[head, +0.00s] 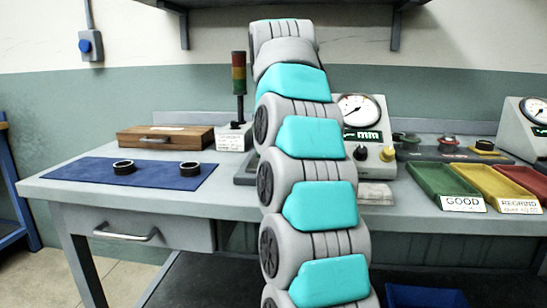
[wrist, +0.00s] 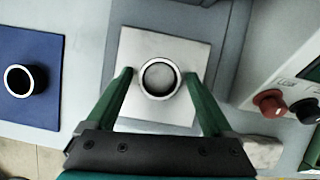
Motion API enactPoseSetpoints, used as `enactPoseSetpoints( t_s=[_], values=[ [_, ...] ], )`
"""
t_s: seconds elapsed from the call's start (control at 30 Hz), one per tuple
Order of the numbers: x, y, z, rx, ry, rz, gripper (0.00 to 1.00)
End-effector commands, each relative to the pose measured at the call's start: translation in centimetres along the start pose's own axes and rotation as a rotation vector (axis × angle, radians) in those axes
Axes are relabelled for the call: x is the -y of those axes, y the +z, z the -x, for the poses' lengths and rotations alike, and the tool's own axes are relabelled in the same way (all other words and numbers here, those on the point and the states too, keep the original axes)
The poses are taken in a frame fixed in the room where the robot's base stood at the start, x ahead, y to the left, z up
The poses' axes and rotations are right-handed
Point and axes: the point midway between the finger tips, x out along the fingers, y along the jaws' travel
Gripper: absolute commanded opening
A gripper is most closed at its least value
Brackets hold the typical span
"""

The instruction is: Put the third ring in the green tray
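A dark ring with a bright rim (wrist: 160,78) lies on a pale square plate (wrist: 134,45) in the wrist view. My gripper (wrist: 159,76) is over the plate, its two green fingers on either side of this ring, with a narrow gap showing on each side. In the head view my arm hides the gripper, the plate and this ring. Two more dark rings, a left one (head: 124,167) and a right one (head: 190,169), lie on the blue mat (head: 90,171). The green tray (head: 438,181), with a GOOD label, sits at the right and looks empty.
A yellow tray (head: 492,183) labelled REGRIND and a red tray (head: 530,181) stand right of the green one. A dial gauge box (head: 366,125) stands behind my arm. A wooden case (head: 165,139) and a signal tower (head: 239,90) are at the back left.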

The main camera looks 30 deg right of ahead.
Motion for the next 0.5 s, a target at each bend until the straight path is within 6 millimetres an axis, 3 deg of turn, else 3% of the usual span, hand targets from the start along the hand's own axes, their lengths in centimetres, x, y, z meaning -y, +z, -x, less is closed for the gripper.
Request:
enactPoseSetpoints(
  t_s=[0.07, 0.5],
  values=[
    [-0.01, -0.01, 0.00, 0.000, 0.000, 0.000, 0.76],
    [-0.03, 0.00, 0.01, 0.000, 0.000, 0.000, 0.27]
  ],
)
